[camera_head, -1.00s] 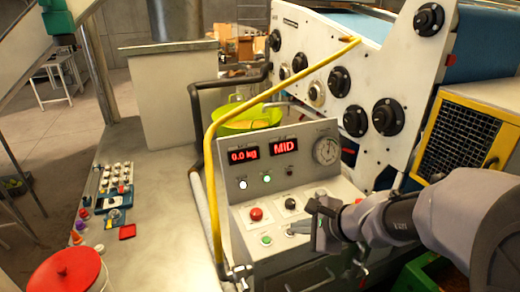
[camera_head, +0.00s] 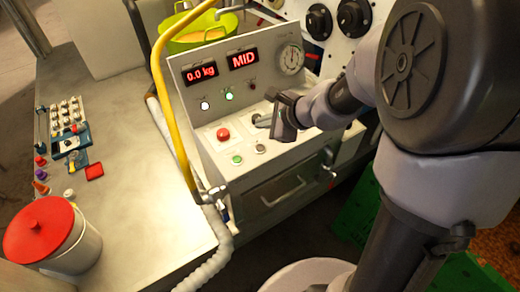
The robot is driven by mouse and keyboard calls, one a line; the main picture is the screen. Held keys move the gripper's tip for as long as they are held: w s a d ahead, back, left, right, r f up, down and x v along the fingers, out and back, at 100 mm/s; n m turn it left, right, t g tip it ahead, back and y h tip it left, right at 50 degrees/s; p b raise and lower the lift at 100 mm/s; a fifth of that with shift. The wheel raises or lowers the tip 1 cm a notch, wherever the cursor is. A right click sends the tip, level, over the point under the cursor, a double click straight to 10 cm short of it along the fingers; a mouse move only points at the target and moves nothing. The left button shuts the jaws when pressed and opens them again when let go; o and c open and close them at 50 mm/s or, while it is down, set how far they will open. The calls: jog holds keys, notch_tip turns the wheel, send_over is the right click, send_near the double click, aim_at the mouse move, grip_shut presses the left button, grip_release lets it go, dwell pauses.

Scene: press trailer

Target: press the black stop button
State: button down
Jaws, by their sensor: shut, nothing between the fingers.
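The control panel (camera_head: 205,145) stands in the middle of the view, with a red button (camera_head: 223,134) on its sloped top. A green button (camera_head: 237,159) and a small grey control (camera_head: 260,148) sit in the row nearer me. My gripper (camera_head: 262,121) is shut and empty, with its tips over the upper row, just right of the red button. The black stop button is not visible now; my fingers cover the spot right of the red button where it showed earlier. I cannot tell whether the tips touch it.
Two red displays (camera_head: 242,59) and a dial gauge (camera_head: 291,59) are on the upright face. A yellow pipe (camera_head: 170,110) rises left of the panel. A red-lidded bucket (camera_head: 48,232) stands on the left worktop (camera_head: 140,180), which has bare room.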

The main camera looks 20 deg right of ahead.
jog(key=b, duration=0.4)
send_over(262, 150)
notch_tip(262, 150, down, 6)
jog(key=shift+d+r, duration=0.1)
jog(key=shift+d, duration=0.05)
jog(key=shift+f+b, duration=0.5)
jog(key=shift+b, duration=0.25)
dwell(0.8)
jog(key=shift+f+b, duration=0.45)
jog(key=shift+b, duration=0.15)
jog(key=shift+f+b, duration=0.35)
jog(key=shift+b, duration=0.1)
dwell(0.4)
jog(key=shift+r, duration=0.15)
jog(key=shift+r+p, duration=0.65)
